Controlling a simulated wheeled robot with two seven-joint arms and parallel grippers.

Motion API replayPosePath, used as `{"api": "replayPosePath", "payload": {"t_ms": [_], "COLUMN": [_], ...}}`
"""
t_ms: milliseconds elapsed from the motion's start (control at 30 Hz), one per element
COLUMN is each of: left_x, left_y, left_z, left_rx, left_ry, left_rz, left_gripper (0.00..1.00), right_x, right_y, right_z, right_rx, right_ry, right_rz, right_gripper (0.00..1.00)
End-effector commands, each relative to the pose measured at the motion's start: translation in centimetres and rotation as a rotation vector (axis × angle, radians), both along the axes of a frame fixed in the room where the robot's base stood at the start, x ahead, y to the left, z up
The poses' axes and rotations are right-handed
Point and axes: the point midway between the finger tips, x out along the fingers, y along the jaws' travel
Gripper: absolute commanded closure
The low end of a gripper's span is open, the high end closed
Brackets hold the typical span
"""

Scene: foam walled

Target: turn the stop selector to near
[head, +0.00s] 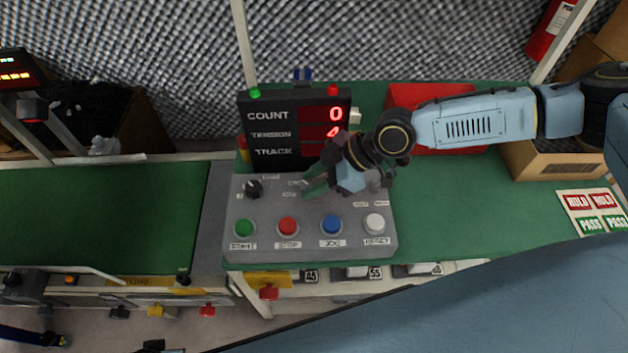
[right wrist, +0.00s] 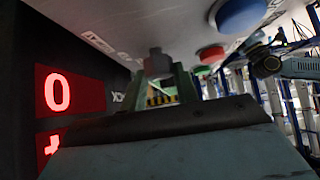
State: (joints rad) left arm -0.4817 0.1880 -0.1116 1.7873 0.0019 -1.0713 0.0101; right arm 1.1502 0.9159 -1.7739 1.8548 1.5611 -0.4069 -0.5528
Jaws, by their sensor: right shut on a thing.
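The grey control box (head: 262,215) stands on the green table, with a row of green, red, blue and white buttons along its front. My right gripper (head: 310,190) comes in from the right, low over the upper middle of the box. In the right wrist view its green fingers (right wrist: 160,88) are shut on a small grey knob (right wrist: 156,63), apparently the stop selector. In the head view the gripper mostly hides this knob, and the labels around it are too small to read. Another black knob (head: 253,188) sits free at the box's upper left.
A black display (head: 268,134) reading COUNT, TENSION and TRACK stands close behind the box, near my right gripper. A red case (head: 420,96) lies under my right forearm. A cardboard box (head: 545,160) is at the right.

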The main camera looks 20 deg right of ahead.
Motion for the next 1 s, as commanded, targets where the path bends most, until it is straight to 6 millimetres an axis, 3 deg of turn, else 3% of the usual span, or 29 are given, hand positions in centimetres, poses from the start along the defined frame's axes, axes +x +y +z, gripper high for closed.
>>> {"api": "replayPosePath", "payload": {"t_ms": [333, 367, 500, 900, 1000], "left_x": [0.0, 0.0, 0.0, 0.0, -0.5], "left_y": [-0.1, -0.1, -0.1, -0.1, 0.8], "left_z": [0.0, 0.0, 0.0, 0.2, -1.1], "left_rx": [-0.001, -0.001, -0.001, -0.002, 0.01], "left_ry": [0.0, 0.0, 0.0, -0.005, 0.008], "left_rz": [-0.001, -0.001, -0.001, -0.002, 0.002], "left_gripper": [0.64, 0.64, 0.64, 0.64, 0.64], "right_x": [0.0, 0.0, 0.0, 0.0, 0.0], "right_y": [0.0, 0.0, 0.0, 0.0, 0.0], "right_z": [0.0, 0.0, 0.0, 0.6, 1.7], "right_rx": [0.0, 0.0, 0.0, 0.001, 0.002], "right_ry": [0.001, 0.001, 0.0, -0.001, -0.001], "right_rz": [0.001, 0.001, 0.0, 0.001, 0.001], "right_gripper": [0.93, 0.67, 0.49, 0.48, 0.48]}}
